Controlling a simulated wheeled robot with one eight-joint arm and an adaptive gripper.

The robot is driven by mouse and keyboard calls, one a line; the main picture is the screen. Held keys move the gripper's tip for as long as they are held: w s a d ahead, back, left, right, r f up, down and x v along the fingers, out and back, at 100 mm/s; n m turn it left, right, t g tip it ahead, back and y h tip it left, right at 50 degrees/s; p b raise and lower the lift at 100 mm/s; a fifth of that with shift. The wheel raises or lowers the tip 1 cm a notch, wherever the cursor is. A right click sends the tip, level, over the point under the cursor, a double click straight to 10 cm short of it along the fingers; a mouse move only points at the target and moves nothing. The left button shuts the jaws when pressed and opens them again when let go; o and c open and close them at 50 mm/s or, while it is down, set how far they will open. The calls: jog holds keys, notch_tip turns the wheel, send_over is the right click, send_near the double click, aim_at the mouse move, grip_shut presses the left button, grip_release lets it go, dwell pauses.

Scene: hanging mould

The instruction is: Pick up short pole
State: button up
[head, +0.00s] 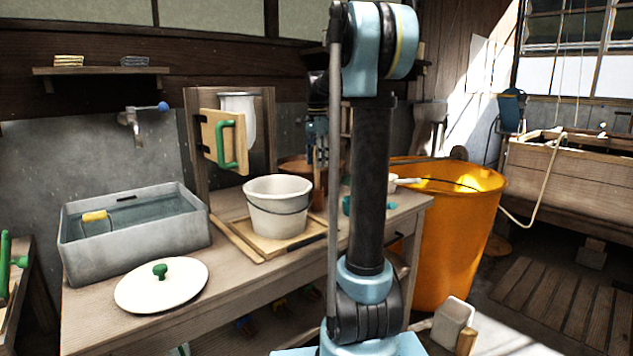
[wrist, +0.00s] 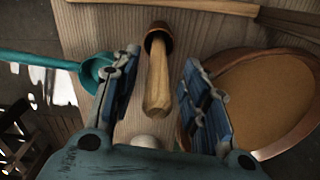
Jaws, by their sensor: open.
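A short light-wood pole (wrist: 157,80) with a dark brown piece around its far end shows in the wrist view. I cannot tell whether it stands in that brown piece or is capped by it. My gripper (wrist: 160,60) is open, with one finger on each side of the pole and visible gaps to both. In the head view, my gripper (head: 318,128) is partly hidden behind my arm, over the back of the wooden table (head: 240,292).
In the wrist view, a teal ladle (wrist: 92,68) lies left of the pole and a round brown-rimmed vessel (wrist: 262,100) is close on the right. In the head view, a white bucket (head: 278,208), grey basin (head: 130,240) and white lid (head: 160,288) occupy the table; an orange tub (head: 450,240) stands right.

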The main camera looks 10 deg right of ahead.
aim_at(317, 178)
jog(key=shift+s+f, duration=0.15)
jog(key=shift+f, duration=1.6)
grip_shut()
jog(key=shift+r, duration=0.1)
